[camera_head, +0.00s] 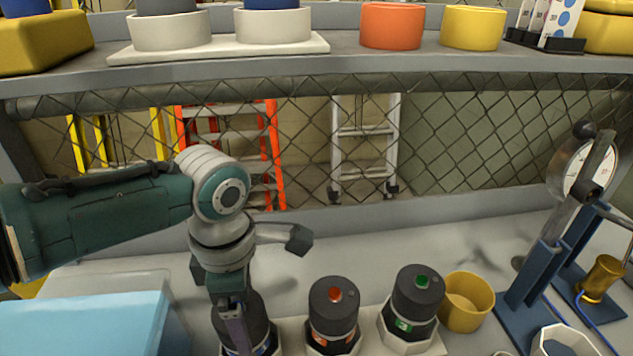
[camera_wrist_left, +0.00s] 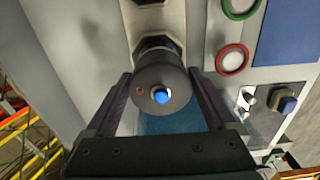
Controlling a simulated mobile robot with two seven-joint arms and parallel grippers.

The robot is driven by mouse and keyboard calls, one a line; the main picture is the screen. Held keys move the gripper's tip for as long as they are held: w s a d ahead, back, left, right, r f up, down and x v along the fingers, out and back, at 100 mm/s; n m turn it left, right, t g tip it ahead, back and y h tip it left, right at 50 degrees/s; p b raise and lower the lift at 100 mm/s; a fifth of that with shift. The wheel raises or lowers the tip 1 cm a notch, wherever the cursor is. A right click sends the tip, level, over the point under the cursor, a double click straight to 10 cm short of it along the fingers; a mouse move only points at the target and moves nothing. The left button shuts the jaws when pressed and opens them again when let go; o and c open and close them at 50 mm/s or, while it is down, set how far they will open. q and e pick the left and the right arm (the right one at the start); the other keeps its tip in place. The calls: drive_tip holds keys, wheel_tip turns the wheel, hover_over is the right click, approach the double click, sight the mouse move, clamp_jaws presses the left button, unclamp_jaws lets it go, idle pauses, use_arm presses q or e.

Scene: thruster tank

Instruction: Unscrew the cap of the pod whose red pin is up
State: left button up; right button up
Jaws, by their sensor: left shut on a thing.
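Three dark pods with round caps stand in a row of pale holders. The left pod (camera_head: 262,322) is partly hidden behind my left gripper (camera_head: 238,335). In the left wrist view its dark cap (camera_wrist_left: 160,72) has a blue button (camera_wrist_left: 160,96) and a small red spot (camera_wrist_left: 139,91); I cannot tell whether that spot stands up. My left gripper (camera_wrist_left: 160,82) is shut on this cap, a finger on each side. The middle pod (camera_head: 333,308) has a red-orange button, the right pod (camera_head: 415,300) a green one. My right gripper is not in view.
A yellow cup (camera_head: 466,302) stands right of the pods. A gauge on a blue stand (camera_head: 548,268) and a brass part (camera_head: 602,279) are further right. A light-blue box (camera_head: 85,320) is at the left. A shelf (camera_head: 330,62) crosses above.

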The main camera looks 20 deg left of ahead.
use_arm(q)
drive_tip(key=shift+s+f+n+p, duration=0.15)
drive_tip(key=shift+n+p, duration=0.15)
drive_tip(key=shift+n, duration=0.5)
drive_tip(key=shift+s+n+p, duration=0.15)
drive_tip(key=shift+n+p, duration=0.15)
drive_tip(key=shift+n, duration=0.5)
drive_tip(key=o, duration=1)
drive_tip(key=shift+c, duration=0.2)
